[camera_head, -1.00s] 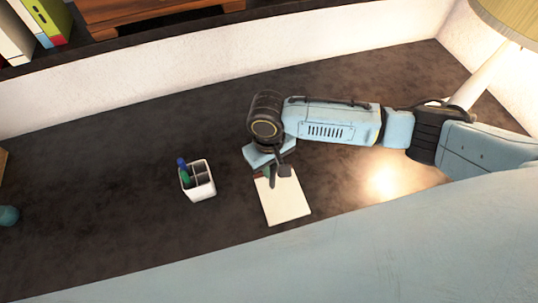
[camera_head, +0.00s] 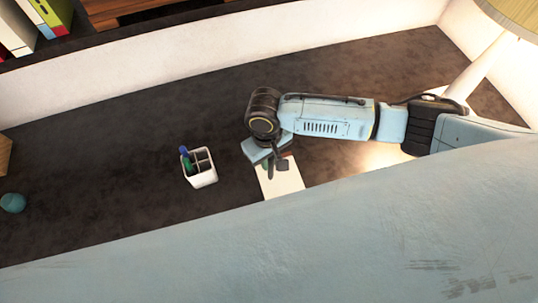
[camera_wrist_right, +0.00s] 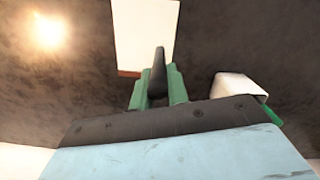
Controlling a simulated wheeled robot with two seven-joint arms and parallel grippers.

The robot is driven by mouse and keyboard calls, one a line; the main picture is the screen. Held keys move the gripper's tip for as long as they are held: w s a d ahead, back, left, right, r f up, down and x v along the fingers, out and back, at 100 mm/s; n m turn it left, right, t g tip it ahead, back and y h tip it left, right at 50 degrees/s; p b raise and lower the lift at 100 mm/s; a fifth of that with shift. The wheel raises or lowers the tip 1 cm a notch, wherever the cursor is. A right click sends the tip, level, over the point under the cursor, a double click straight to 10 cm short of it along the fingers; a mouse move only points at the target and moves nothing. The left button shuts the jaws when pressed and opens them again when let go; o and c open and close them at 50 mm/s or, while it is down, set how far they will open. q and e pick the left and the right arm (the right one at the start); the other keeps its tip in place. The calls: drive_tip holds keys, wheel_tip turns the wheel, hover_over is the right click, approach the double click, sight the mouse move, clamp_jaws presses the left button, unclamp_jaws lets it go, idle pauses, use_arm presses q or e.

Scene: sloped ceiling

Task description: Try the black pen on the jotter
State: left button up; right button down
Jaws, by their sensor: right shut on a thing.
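The jotter (camera_head: 283,183) is a white pad on the dark desk. In the head view my pale blue body hides its near end; in the wrist view the jotter (camera_wrist_right: 146,30) shows a red-brown strip at its edge. My right gripper (camera_head: 276,165) is over the strip end of the jotter. In the wrist view its green finger pads (camera_wrist_right: 158,88) are shut on the black pen (camera_wrist_right: 159,68), which points toward the jotter. I cannot tell whether the tip touches the paper. My left gripper is not in view.
A white pen cup (camera_head: 203,178) with a blue pen and a green pen stands left of the jotter; it also shows in the wrist view (camera_wrist_right: 240,88). A lamp (camera_head: 483,72) stands at the right. A teal object (camera_head: 13,203) lies far left. Desk between is clear.

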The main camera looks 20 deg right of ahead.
drive_tip(key=shift+f+b, duration=0.7)
drive_tip(key=shift+f, duration=1.35)
